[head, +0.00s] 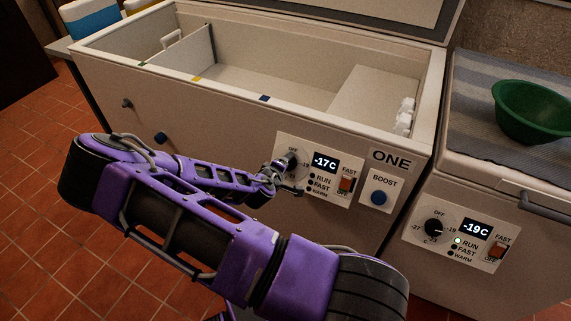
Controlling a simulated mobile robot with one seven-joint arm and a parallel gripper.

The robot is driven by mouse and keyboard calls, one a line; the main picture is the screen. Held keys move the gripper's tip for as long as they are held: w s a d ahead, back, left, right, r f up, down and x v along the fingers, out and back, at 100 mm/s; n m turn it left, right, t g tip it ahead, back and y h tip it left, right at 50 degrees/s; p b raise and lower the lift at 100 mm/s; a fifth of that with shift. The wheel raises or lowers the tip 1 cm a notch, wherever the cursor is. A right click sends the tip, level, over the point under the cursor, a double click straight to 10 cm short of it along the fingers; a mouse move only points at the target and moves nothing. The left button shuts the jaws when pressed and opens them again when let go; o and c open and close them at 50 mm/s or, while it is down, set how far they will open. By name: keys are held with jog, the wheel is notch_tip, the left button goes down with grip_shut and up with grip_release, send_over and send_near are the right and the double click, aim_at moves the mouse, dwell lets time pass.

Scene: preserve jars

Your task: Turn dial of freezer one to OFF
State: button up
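Freezer one (250,130) is the white chest at the centre with its lid up, marked by the ONE label (391,160). Its control panel (322,196) carries a display (324,163) reading -17C. The RUN, FAST and WARM lamps look dark. The dial (291,159) is at the panel's left, below the word OFF. My gripper (280,179) is at the dial's lower left and covers part of it. I cannot tell whether the fingers touch or hold the knob, whether they are open or shut, or where the dial points.
A red FAST switch (346,184) and a blue BOOST button (379,198) sit right of the dial. A second freezer (480,177) stands at right, its dial (434,228) near OFF's underside, display -19C, RUN lamp green. A green bowl (535,110) rests on its lid.

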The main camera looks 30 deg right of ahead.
dwell(0.5)
jog(key=o, duration=1.4)
jog(key=shift+c, duration=0.2)
jog(key=shift+a, duration=0.1)
jog(key=p+v, duration=0.2)
jog(key=v, duration=1.5)
jog(key=shift+p, duration=0.35)
jog(key=shift+s+a, duration=0.1)
jog(key=shift+a, duration=0.05)
